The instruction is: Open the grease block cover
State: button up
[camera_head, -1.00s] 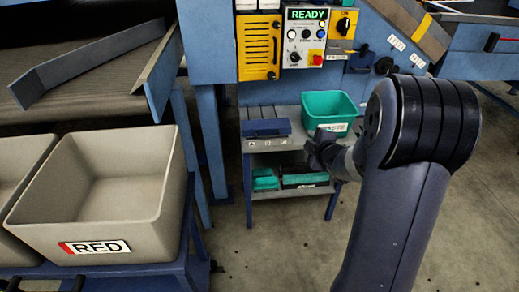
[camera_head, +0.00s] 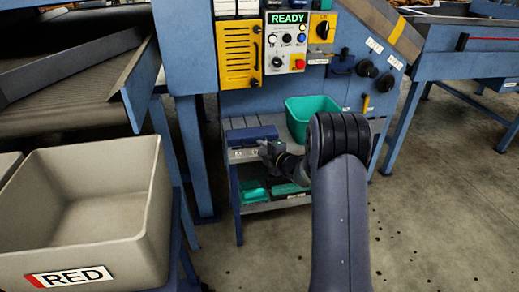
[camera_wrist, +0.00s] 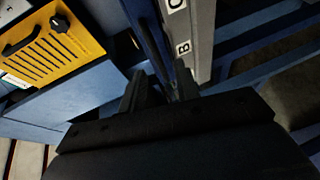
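The grease block appears to be the grey strip with letter labels (camera_head: 242,155) on the small bench. Its blue cover (camera_head: 252,133) lies along the top and looks closed. In the wrist view the grey face (camera_wrist: 199,42) shows the labels B and C, with a dark bar along its left edge. My gripper (camera_head: 266,148) is at the right part of the block's front. In the wrist view its two fingers (camera_wrist: 160,78) stand apart, close to the face and the dark bar. Contact cannot be told. My arm hides part of the bench.
A teal bin (camera_head: 304,112) stands on the bench right of the block. Above are a yellow vented panel (camera_head: 238,52) and a control panel (camera_head: 286,45) reading READY. A grey RED crate (camera_head: 95,215) is at left. Floor (camera_head: 430,215) at right is clear.

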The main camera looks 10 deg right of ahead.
aim_at(253, 139)
jog(key=shift+x, duration=1.1)
jog(key=shift+c, duration=0.4)
grip_shut()
